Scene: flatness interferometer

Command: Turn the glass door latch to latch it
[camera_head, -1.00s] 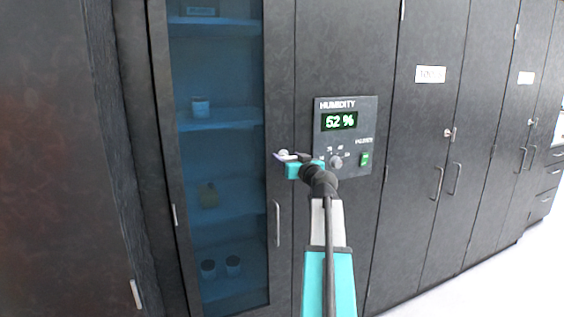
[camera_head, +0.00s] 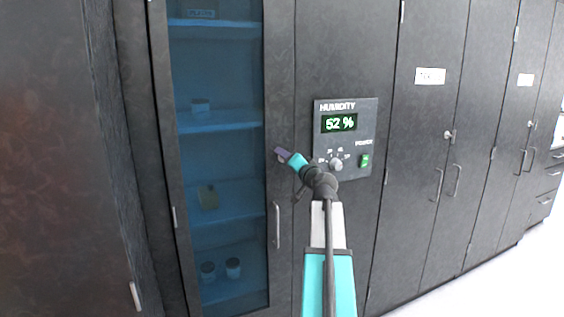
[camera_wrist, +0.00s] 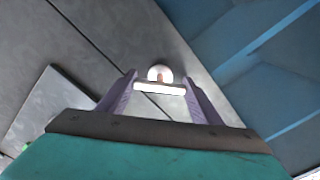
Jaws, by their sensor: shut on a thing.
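The latch (camera_wrist: 160,86) shows in the wrist view as a bright bar with a round silver hub behind it. It sits on the dark frame of the glass door (camera_head: 217,120). My gripper (camera_wrist: 160,92) has its two purple fingers on either end of the bar and is shut on it. In the head view my gripper (camera_head: 280,153) is at the right-hand frame of the glass door, tilted, and mostly hides the latch there. In the wrist view the bar lies nearly level between the fingers.
A humidity panel (camera_head: 366,112) reading 52 % with a knob (camera_head: 336,164) and a green switch (camera_head: 365,160) is close right of my gripper. A vertical door handle (camera_head: 277,225) is below it. Dark cabinets (camera_head: 425,130) stand to the right; white floor (camera_head: 480,280) is open.

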